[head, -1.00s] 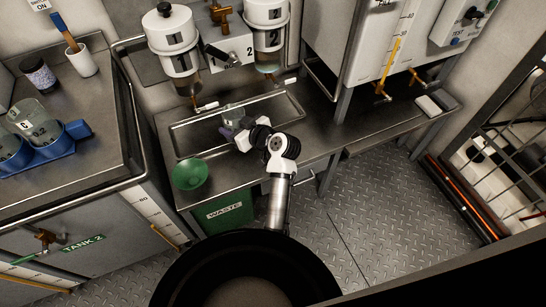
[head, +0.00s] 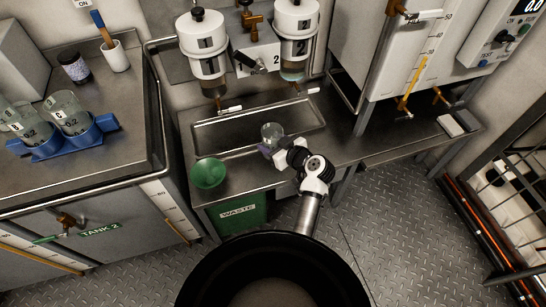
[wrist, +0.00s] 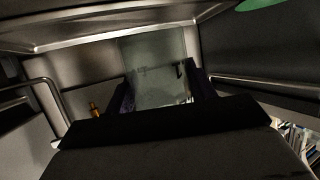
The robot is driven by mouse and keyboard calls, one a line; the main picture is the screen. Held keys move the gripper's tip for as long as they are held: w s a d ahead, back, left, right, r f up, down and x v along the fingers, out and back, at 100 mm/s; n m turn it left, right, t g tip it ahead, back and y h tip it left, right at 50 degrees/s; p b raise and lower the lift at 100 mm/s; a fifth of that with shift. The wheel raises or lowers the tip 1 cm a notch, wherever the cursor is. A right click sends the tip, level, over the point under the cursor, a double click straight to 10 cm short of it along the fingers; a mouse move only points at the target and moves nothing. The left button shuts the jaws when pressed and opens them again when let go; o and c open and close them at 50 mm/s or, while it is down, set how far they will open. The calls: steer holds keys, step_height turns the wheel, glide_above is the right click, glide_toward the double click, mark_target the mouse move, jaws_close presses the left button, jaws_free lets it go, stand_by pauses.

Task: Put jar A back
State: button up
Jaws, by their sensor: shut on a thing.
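My gripper (head: 269,147) is shut on a clear glass jar (head: 271,131), held upright above the front part of the shallow metal tray under the two numbered vessels. No letter is readable on this jar. In the wrist view the jar (wrist: 158,72) stands between the two dark fingers. A blue rack (head: 106,122) on the left counter holds clear jars with white labels. One jar (head: 70,112) in it appears marked C; another jar (head: 30,126) is left of it. The rack's left end is near the picture edge, so I cannot tell whether a place there is empty.
A green bowl (head: 209,173) sits on the bench left of my gripper, above the green WASTE bin (head: 240,212). Vessels 1 (head: 203,60) and 2 (head: 296,35) hang over the tray (head: 215,140). The left counter's raised edge (head: 150,110) lies between the bench and rack.

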step_height(320, 180, down, 8)
steer(key=shift+f, duration=0.1)
stand_by(0.4)
steer(key=shift+f, duration=0.15)
steer(key=o, duration=1.2)
steer(key=shift+o, duration=0.2)
steer(key=shift+r, duration=0.3)
steer(key=shift+s+d, duration=0.25)
steer(key=shift+d, duration=0.05)
steer(key=b+v, duration=0.1)
steer(key=v, duration=1)
steer(key=shift+s+r, duration=0.15)
